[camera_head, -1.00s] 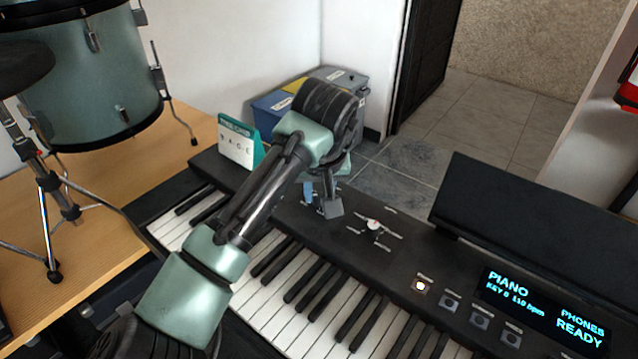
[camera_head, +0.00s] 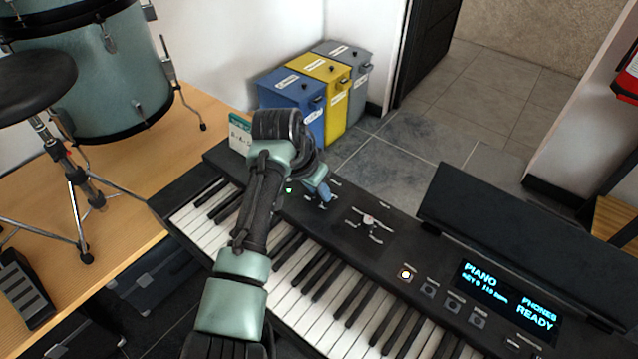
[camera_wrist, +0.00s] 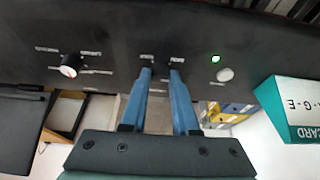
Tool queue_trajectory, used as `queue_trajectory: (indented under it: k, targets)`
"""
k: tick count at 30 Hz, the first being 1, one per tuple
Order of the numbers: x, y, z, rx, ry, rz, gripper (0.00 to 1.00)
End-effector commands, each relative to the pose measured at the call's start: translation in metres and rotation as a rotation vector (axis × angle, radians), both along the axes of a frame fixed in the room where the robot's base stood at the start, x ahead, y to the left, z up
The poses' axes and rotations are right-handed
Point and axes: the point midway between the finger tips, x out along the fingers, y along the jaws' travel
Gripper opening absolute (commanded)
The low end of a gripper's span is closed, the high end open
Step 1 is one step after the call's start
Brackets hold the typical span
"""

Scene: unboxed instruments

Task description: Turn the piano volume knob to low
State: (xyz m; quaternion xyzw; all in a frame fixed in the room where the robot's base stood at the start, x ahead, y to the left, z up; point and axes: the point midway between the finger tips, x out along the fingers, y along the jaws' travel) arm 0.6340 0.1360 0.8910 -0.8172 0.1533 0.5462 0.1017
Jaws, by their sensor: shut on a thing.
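The black electronic piano (camera_head: 420,262) has its control panel behind the keys. My gripper (camera_head: 325,198) is down at the left part of this panel. In the wrist view, its two blue fingers (camera_wrist: 162,72) point at the panel between two small labels. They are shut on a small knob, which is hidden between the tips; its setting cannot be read. A white selector knob with a red mark (camera_head: 369,220) stands apart to the right, with labels around it; it also shows in the wrist view (camera_wrist: 68,71).
A green light (camera_wrist: 215,58) and a pale round button (camera_wrist: 225,74) are beside the fingers. A teal-and-white card (camera_wrist: 298,108) stands at the piano's end. The music stand (camera_head: 520,225) and lit display (camera_head: 508,300) are right. Blue, yellow and grey bins (camera_head: 325,85) stand behind.

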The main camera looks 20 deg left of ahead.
Motion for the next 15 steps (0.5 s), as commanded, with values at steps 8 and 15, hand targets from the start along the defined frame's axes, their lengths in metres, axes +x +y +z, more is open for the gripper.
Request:
queue_trajectory:
  k: [8,15]
  targets:
    - [0.0021,0.0019,-0.0022,-0.001,0.0,-0.264,0.0]
    - [0.0037,0.0033,-0.004,-0.001,-0.001,-0.482,0.0]
